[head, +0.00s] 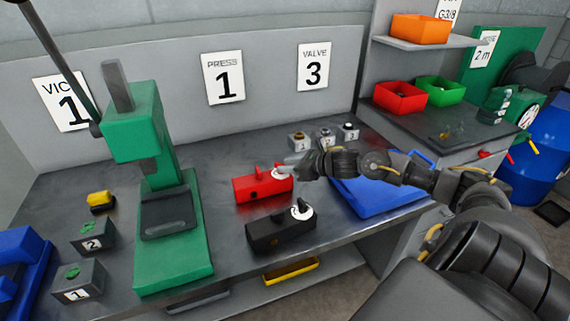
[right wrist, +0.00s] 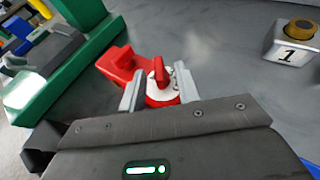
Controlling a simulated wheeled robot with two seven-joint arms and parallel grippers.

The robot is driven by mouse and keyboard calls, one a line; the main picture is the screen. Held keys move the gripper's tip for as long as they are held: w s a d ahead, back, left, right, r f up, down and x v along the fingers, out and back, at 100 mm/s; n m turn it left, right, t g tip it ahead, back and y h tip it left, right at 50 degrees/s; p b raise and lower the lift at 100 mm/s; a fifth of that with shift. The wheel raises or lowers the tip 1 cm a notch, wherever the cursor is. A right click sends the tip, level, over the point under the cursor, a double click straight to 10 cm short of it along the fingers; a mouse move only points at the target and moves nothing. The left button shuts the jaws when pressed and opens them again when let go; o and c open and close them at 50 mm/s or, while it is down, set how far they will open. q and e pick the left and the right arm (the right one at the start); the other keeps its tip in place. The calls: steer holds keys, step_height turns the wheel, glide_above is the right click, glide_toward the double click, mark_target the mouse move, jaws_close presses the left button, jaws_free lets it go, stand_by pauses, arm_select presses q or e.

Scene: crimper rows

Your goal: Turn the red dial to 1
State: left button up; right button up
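The red box (head: 262,186) sits on the workbench in the head view, with a white round dial plate at its right end. In the right wrist view the red box (right wrist: 120,68) shows with its white dial plate (right wrist: 166,88) and the narrow red dial knob (right wrist: 158,70) standing up from it. My right gripper (head: 297,168) is at the dial in the head view and partly hides it. In the right wrist view my right gripper (right wrist: 160,92) is open, one fingertip on each side of the knob with gaps visible. The dial's markings are too small to read. My left gripper is out of view.
A black box (head: 275,234) with a similar dial stands in front of the red one. A green press (head: 158,180) stands to the left. A blue tray (head: 385,200) lies under my right arm. Several small numbered button blocks (head: 325,138) stand behind.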

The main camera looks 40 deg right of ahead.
steer(key=shift+x, duration=0.75)
